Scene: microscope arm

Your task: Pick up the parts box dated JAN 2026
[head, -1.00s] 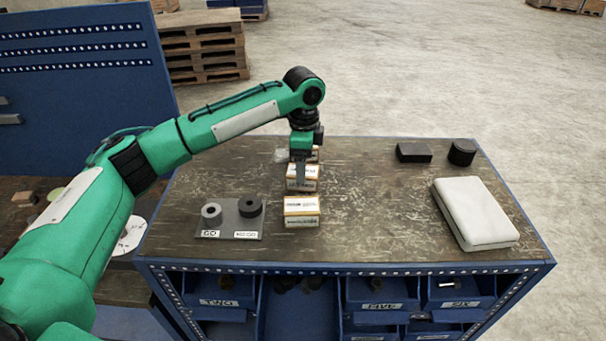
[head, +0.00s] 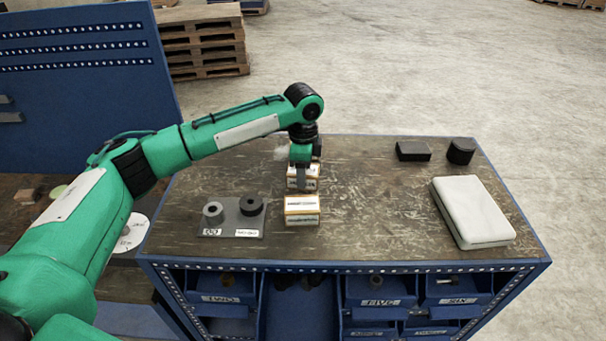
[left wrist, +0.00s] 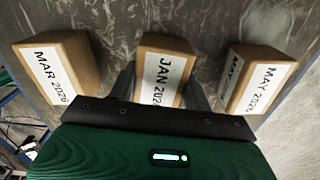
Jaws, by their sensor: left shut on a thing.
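The parts box marked JAN 2026 (left wrist: 164,72) is a tan box with a white label, between the two fingers of my left gripper (left wrist: 160,92) in the left wrist view. The fingers are shut on its sides. The MAR 2026 box (left wrist: 58,68) stands to its left and the MAY 2026 box (left wrist: 258,80) to its right, both apart from the gripper. In the head view my left gripper (head: 303,178) points down over the middle box (head: 312,171), partly hiding it. A nearer box (head: 302,211) stands clear; the farthest is hidden behind the gripper. My right gripper is not seen.
A grey plate (head: 232,231) with two round parts lies left of the boxes. A white case (head: 470,212), a black block (head: 413,151) and a black cylinder (head: 461,151) are at the right. The tabletop between boxes and case is clear. Blue bins (head: 380,291) sit below the front edge.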

